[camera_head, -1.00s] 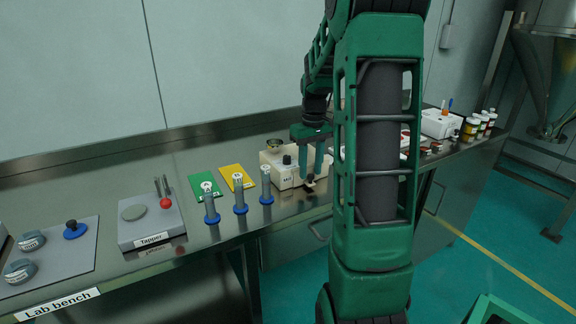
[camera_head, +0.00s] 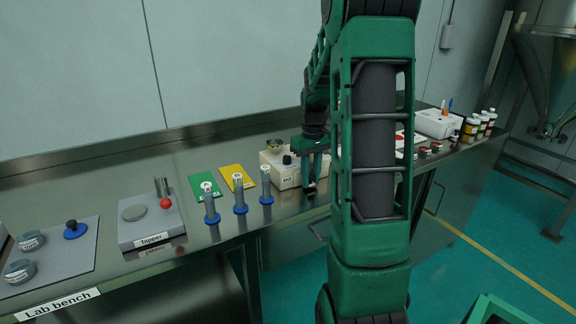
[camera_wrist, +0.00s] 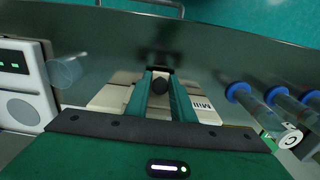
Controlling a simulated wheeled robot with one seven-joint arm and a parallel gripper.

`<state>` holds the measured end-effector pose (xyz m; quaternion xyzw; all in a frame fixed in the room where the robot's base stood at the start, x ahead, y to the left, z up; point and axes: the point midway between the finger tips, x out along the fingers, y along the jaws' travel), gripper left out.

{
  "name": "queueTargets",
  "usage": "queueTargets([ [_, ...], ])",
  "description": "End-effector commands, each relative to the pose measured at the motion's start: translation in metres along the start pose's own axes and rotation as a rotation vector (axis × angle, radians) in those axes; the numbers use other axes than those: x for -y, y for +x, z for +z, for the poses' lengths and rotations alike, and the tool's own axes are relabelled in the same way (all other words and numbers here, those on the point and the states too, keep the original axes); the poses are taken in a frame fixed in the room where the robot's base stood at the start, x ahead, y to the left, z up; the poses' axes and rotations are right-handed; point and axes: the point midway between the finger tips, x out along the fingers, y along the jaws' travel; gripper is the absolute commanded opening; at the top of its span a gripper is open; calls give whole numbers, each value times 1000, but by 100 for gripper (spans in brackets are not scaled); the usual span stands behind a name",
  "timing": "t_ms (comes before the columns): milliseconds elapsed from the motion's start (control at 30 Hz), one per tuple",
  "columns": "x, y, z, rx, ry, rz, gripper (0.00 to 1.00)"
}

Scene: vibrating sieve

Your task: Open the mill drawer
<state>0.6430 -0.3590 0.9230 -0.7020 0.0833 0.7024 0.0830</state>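The mill (camera_head: 283,172) is a cream box with a black knob on top, standing on the bench. In the wrist view its body (camera_wrist: 115,95) and "Mill" label show beside my fingers. My gripper (camera_head: 311,185) points down at the mill's front right side. In the wrist view my gripper's green fingers (camera_wrist: 160,75) stand close together, with a small dark piece, which looks like the drawer's handle (camera_wrist: 160,69), between their tips. A round black knob (camera_wrist: 160,86) also shows between the fingers. How far the drawer is out is hard to see.
Several blue-based tubes (camera_head: 240,196) stand left of the mill, with green (camera_head: 205,187) and yellow (camera_head: 238,177) cards behind. The tapper (camera_head: 150,220) is farther left. A white device (camera_wrist: 22,95) and a clear cup (camera_wrist: 65,70) lie on the mill's other side.

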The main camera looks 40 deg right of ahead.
Motion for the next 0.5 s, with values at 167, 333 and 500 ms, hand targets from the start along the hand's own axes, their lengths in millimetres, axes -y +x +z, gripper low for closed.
queueTargets([
  [167,0,0,3,1,-1,-1,8],
  [333,0,0,10,1,0,-1,8],
  [500,1,0,17,1,0,-1,8],
])
